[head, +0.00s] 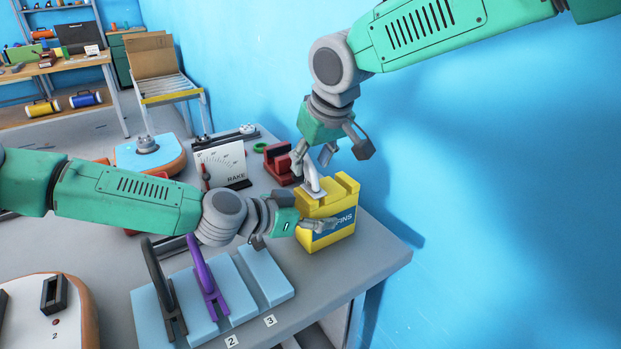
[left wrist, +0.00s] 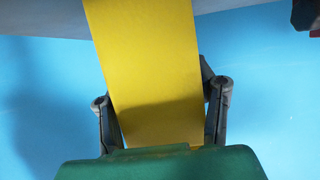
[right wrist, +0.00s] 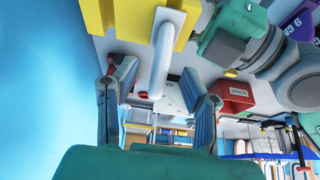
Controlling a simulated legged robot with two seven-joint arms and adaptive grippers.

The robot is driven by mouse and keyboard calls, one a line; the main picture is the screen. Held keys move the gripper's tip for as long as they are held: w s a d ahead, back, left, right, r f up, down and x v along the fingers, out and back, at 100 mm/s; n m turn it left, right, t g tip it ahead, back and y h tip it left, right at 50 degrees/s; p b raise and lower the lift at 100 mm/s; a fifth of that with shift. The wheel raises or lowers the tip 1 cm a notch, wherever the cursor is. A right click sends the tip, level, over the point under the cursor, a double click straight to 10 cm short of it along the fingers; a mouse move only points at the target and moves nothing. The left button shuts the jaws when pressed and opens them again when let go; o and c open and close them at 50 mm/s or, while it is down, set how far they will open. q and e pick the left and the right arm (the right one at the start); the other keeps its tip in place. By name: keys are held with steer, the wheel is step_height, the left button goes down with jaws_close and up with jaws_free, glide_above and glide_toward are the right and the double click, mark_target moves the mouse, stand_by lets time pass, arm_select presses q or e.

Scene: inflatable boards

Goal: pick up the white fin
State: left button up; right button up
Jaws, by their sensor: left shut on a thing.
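The white fin (head: 313,182) stands in the top of the yellow fins box (head: 322,240) at the table's right end. In the right wrist view the white fin (right wrist: 160,62) reaches between my right gripper's (right wrist: 163,90) spread fingers, which do not visibly touch it. My right gripper (head: 312,158) is open just above the box in the head view. My left gripper (head: 318,224) is shut on the yellow box, with one finger across its labelled front. The left wrist view shows the yellow box (left wrist: 150,75) between its fingers. The far finger is hidden in the head view.
A light-blue rack (head: 262,275) at the front holds a black fin (head: 158,280) and a purple fin (head: 205,275); its right slot looks empty. A gauge card (head: 222,165) and a red block (head: 278,163) stand behind. A blue wall (head: 480,200) is close on the right.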

mark_target(308, 175)
steer(key=x, duration=0.4)
steer(key=shift+s+f, duration=0.1)
steer(key=shift+f, duration=0.1)
steer(key=shift+d, duration=0.1)
jaws_close()
arm_select(q)
steer(key=shift+c, duration=0.2)
arm_select(e)
step_height(308, 175, up, 10)
steer(key=shift+r, duration=0.1)
arm_select(q)
steer(key=o, duration=1.3)
steer(key=shift+c, duration=0.2)
